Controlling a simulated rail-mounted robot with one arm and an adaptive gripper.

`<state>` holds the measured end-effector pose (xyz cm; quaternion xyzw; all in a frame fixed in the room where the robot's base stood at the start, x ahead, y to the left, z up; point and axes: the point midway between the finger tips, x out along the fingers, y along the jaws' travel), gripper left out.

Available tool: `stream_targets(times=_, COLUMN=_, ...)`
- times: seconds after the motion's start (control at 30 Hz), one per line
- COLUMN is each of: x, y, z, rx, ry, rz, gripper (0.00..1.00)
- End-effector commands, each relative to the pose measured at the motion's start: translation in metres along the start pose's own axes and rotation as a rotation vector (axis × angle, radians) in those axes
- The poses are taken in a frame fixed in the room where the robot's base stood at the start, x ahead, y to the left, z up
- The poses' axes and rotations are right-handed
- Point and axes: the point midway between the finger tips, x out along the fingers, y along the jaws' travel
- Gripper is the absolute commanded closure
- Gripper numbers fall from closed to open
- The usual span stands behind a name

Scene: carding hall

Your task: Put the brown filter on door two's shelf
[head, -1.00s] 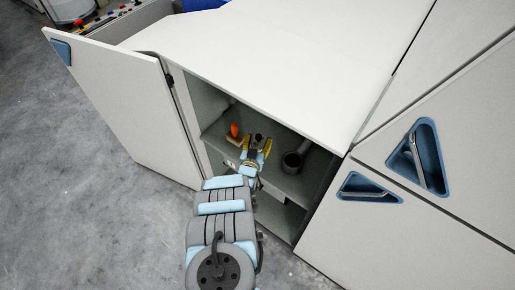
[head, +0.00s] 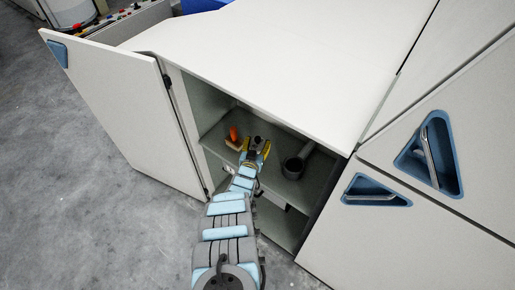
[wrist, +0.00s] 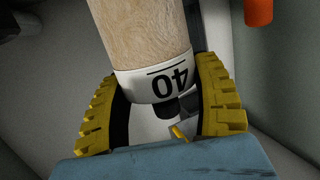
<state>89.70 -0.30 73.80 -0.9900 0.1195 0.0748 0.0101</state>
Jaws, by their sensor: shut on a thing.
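The brown filter (wrist: 145,30) is a tan, fuzzy cylinder with a white end band marked 40, upside down in the wrist view. My gripper (wrist: 160,105) is shut on it, with the yellow fingers on both sides of the white band. In the head view my gripper (head: 256,152) reaches into an open cabinet, over its upper shelf (head: 272,183). The filter is mostly hidden there. I cannot tell whether it touches the shelf. The open door (head: 125,110) swings out to the left. No door number is readable.
An orange-handled thing with a tan base (head: 233,136) stands close left of my gripper. A dark grey cup-like part with a pipe (head: 294,167) is close on the right. Closed panels with blue triangular handles (head: 432,160) are at the right.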

Motion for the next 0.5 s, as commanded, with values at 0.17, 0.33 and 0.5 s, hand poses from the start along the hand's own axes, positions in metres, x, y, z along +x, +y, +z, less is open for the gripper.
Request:
stream_targets(times=0.17, x=0.005, y=-0.001, z=0.017, rx=-0.001, ry=-0.001, rz=-0.002, gripper=0.75)
stream_targets(times=0.33, x=0.007, y=-0.001, z=0.031, rx=-0.001, ry=0.002, rz=-0.001, gripper=0.75)
stream_targets(times=0.5, x=0.008, y=-0.002, z=0.033, rx=0.0, ry=0.001, rz=-0.002, gripper=0.75)
